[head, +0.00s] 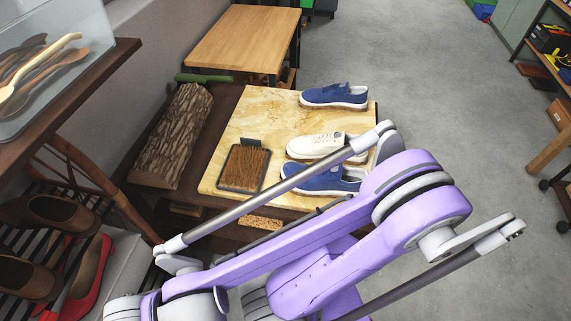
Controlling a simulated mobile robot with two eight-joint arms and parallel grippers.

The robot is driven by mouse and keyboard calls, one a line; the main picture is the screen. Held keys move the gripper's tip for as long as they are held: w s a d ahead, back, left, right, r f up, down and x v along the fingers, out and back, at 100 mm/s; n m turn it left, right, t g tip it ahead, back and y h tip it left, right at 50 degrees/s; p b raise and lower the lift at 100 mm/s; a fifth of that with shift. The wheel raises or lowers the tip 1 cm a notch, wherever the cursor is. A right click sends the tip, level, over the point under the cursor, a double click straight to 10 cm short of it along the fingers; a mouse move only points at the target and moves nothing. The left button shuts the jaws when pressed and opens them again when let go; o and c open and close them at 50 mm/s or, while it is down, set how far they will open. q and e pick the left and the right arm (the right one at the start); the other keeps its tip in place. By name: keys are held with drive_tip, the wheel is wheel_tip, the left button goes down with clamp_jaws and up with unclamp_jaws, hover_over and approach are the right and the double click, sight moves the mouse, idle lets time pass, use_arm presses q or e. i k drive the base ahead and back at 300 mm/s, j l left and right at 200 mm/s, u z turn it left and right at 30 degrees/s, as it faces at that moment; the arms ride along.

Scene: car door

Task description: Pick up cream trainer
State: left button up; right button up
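The cream trainer (315,146) lies on a light wood-patterned board (268,106) on a low brown table, its toe pointing left. It sits between two blue shoes, one behind it (335,95) and one in front (318,178). Part of my purple and grey arm crosses in front and hides the trainer's right end and part of the near blue shoe. I see no gripper fingers in the head view.
A brush in a dark tray (244,167) lies left of the trainer. A bark-covered log (174,136) is further left. A wooden table (246,38) stands behind. A shoe rack with brown and red shoes (90,275) is at lower left. Grey floor (420,90) is open to the right.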

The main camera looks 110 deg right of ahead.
sight(305, 148)
drive_tip(key=z, duration=3.3)
